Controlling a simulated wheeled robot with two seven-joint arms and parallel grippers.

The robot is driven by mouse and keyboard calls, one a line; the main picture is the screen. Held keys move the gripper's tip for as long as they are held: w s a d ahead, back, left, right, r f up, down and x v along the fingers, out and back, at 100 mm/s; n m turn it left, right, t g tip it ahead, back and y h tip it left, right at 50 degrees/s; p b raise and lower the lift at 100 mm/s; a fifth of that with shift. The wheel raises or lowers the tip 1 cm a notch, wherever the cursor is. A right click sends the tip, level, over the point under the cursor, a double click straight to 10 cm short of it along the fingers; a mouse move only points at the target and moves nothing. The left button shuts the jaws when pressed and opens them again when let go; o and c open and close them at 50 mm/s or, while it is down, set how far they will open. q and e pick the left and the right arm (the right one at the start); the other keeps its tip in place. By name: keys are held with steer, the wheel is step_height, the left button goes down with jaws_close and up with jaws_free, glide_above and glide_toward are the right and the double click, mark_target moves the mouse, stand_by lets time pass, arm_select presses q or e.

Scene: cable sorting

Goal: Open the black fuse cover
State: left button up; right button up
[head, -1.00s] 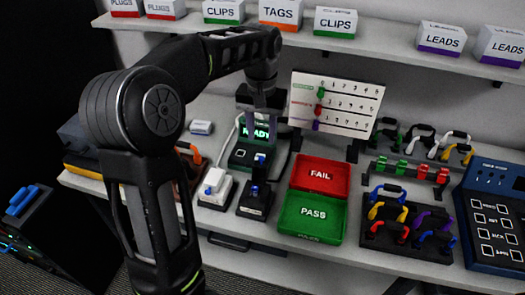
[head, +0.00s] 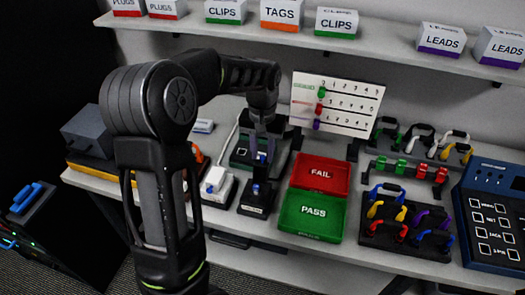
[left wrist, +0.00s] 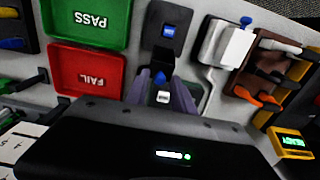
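A black fixture (head: 255,208) with a blue part on it stands at the front middle of the bench, left of the PASS tray. It also shows at the top of the left wrist view (left wrist: 167,14). It looks like the fuse housing, but I cannot tell for sure which part is the cover. My left gripper (head: 262,160) is just behind and above it, pointing down. In the left wrist view its two fingers (left wrist: 160,85) are apart, with a dark piece with a blue tip and a white square seen between them. Contact is unclear. My right gripper is out of view.
A white box (head: 214,188) stands close on the left. A red FAIL tray (head: 320,174) and green PASS tray (head: 311,216) lie on the right. A sign board (head: 337,103) stands behind. A dark rack (head: 400,245) of coloured leads is farther right. Labelled boxes line the shelf above.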

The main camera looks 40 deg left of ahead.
arm_select(q)
jaws_close()
stand_by(1.1)
